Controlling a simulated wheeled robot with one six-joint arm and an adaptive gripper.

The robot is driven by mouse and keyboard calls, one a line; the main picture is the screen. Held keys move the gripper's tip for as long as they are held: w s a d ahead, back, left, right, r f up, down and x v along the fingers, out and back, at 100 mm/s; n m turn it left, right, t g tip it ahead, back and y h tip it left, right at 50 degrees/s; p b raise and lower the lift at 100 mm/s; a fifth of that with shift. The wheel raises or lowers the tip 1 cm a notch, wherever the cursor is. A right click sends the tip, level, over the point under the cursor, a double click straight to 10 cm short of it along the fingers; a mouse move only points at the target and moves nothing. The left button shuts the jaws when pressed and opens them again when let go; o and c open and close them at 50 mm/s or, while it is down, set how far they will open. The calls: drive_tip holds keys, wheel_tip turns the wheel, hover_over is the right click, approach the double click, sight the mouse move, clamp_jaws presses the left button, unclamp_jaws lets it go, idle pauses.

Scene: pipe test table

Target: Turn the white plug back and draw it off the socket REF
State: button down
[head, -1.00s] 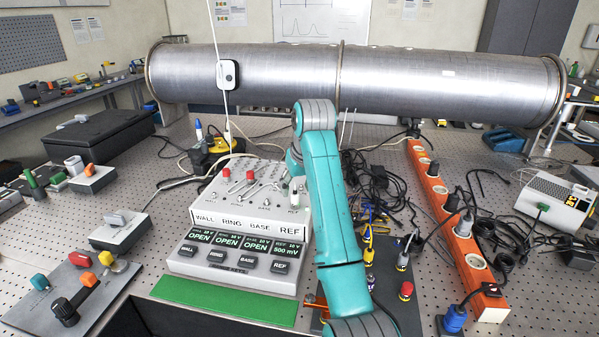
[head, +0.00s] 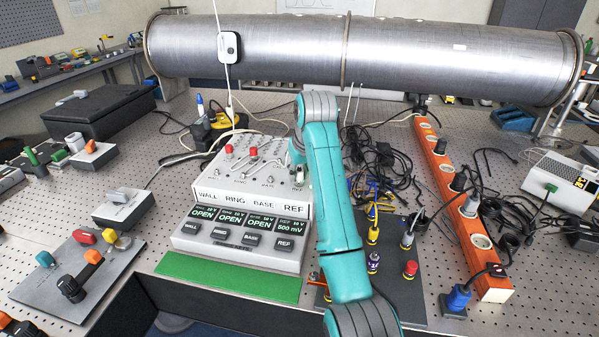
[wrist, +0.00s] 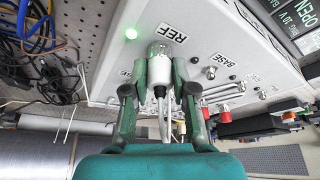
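The white plug (wrist: 160,91) stands in the socket REF on the sloped white panel, beside the REF label (wrist: 173,33) in the wrist view. My gripper (wrist: 160,72) has one dark green finger on each side of the plug, and both appear to touch it. A grey, shiny collar shows between the fingertips at the panel face. In the head view my gripper (head: 294,166) is at the panel's right end, and my arm and fingers mostly hide the plug. The test box (head: 240,203) reads 500 mV for REF and OPEN for the others.
Red plugs and metal levers stand on the panel left of REF. A large steel pipe (head: 400,55) runs across behind. Loose black cables (head: 375,165) and an orange socket strip (head: 450,200) lie to the right. A green mat (head: 228,277) lies in front.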

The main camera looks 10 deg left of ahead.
drive_tip(key=c, duration=1.7)
unclamp_jaws()
clamp_jaws()
drive_tip(key=n+g, duration=0.1)
drive_tip(key=n, duration=0.1)
drive_tip(key=shift+d+n+y, duration=0.1)
drive_tip(key=shift+n+y, duration=0.2)
drive_tip(key=shift+y, duration=0.1)
drive_tip(key=shift+n+g+y, duration=0.3)
drive_tip(key=shift+n, duration=1)
drive_tip(key=shift+n+g, duration=0.3)
drive_tip(key=shift+n, duration=0.6)
drive_tip(key=n+g, duration=0.1)
drive_tip(key=n, duration=0.2)
drive_tip(key=shift+y, duration=0.4)
drive_tip(key=n+g, duration=0.1)
drive_tip(key=n, duration=0.3)
drive_tip(key=shift+g, duration=0.4)
